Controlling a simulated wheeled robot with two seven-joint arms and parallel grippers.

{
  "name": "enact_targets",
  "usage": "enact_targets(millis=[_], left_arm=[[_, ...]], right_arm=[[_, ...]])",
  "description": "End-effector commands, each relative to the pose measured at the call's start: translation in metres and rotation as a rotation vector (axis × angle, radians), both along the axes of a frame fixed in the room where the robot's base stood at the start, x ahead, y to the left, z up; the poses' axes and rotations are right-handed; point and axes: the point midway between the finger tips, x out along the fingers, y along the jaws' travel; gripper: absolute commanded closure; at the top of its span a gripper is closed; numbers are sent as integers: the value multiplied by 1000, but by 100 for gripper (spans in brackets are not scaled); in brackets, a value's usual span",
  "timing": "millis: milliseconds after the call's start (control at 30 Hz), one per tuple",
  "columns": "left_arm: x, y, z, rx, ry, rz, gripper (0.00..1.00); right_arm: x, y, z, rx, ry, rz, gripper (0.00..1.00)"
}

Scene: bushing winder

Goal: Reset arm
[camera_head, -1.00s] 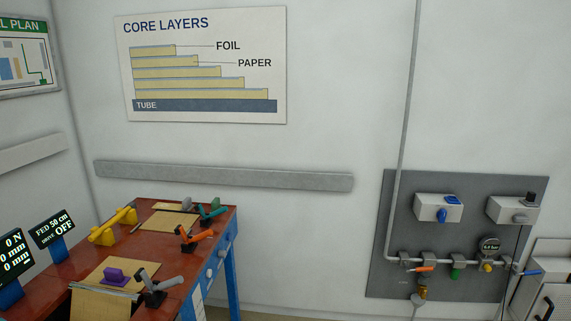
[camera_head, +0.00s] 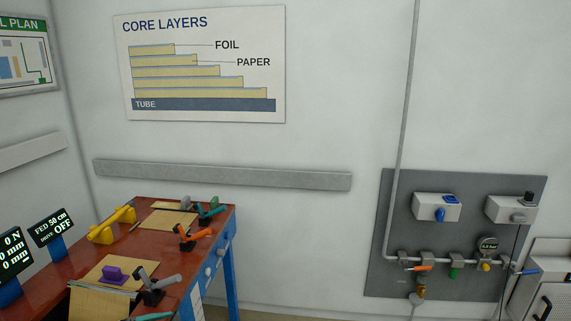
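Neither of my grippers shows in the head view, and no arm of mine can be made out. The red-brown worktable (camera_head: 66,232) with blue legs stands at the lower left. On it are an orange-handled clamp (camera_head: 193,236), a teal-handled clamp (camera_head: 209,209) and a grey-handled clamp (camera_head: 155,289). A purple block (camera_head: 113,273) sits on a tan sheet (camera_head: 136,267). A teal piece (camera_head: 153,317) shows at the bottom edge, mostly cut off; I cannot tell what it belongs to.
A yellow bracket (camera_head: 112,225) and two small displays (camera_head: 50,229) stand on the table. A grey panel (camera_head: 400,283) with valves and a gauge (camera_head: 487,245) is on the right wall. A white cabinet (camera_head: 548,263) is at the right edge.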

Motion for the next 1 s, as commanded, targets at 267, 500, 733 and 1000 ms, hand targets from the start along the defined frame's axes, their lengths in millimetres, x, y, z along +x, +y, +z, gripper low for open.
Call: enact_targets(millis=[267,500,733,1000], left_arm=[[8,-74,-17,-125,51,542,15],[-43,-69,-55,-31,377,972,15],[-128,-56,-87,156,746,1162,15],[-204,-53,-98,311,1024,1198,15]], right_arm=[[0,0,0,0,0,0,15],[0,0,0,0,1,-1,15],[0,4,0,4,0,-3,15],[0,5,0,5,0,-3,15]])
